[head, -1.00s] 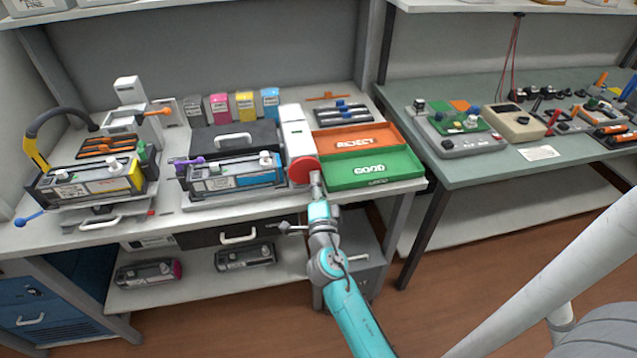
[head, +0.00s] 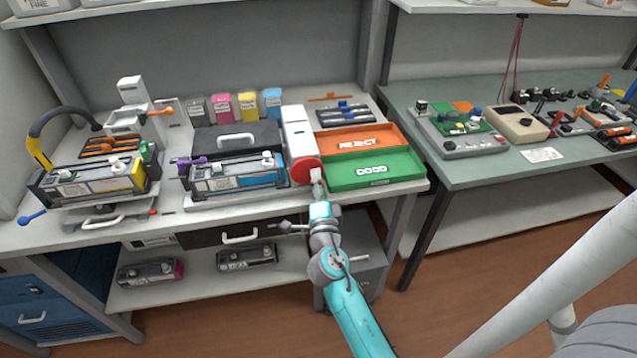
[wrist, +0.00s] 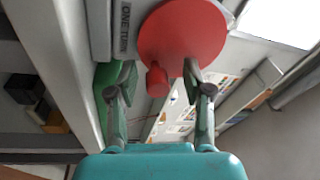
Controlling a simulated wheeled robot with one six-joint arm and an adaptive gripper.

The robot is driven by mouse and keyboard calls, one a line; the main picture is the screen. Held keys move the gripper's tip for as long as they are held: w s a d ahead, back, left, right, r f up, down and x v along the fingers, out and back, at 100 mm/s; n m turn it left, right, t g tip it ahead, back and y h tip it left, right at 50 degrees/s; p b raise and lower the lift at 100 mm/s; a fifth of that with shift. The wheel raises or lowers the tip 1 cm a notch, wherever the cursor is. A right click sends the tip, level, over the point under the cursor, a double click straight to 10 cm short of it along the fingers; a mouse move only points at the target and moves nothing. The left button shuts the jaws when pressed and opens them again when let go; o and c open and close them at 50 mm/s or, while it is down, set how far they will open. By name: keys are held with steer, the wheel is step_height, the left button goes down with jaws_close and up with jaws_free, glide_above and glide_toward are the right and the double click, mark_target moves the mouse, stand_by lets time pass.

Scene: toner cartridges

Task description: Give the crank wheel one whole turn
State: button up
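The red crank wheel (head: 304,172) is on the front of a white upright unit (head: 297,130) at the front of the left bench. In the wrist view the red disc (wrist: 182,35) fills the top middle, with a label reading "ONE TURN" beside it. Its short red handle knob (wrist: 157,80) sticks out at the lower left of the disc. My gripper (head: 318,184) is at the wheel's lower right. In the wrist view my gripper (wrist: 151,84) has its fingers wide apart, with the knob between them and gaps on both sides. The right fingertip overlaps the disc's lower edge; contact cannot be told.
A green GOOD tray (head: 400,178) and an orange REJECT tray (head: 335,150) stand right of the wheel. A toner cartridge (head: 235,180) lies close to its left. The bench's front edge runs just below the wheel. The floor in front is clear.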

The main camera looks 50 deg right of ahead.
steer(key=v, duration=1.2)
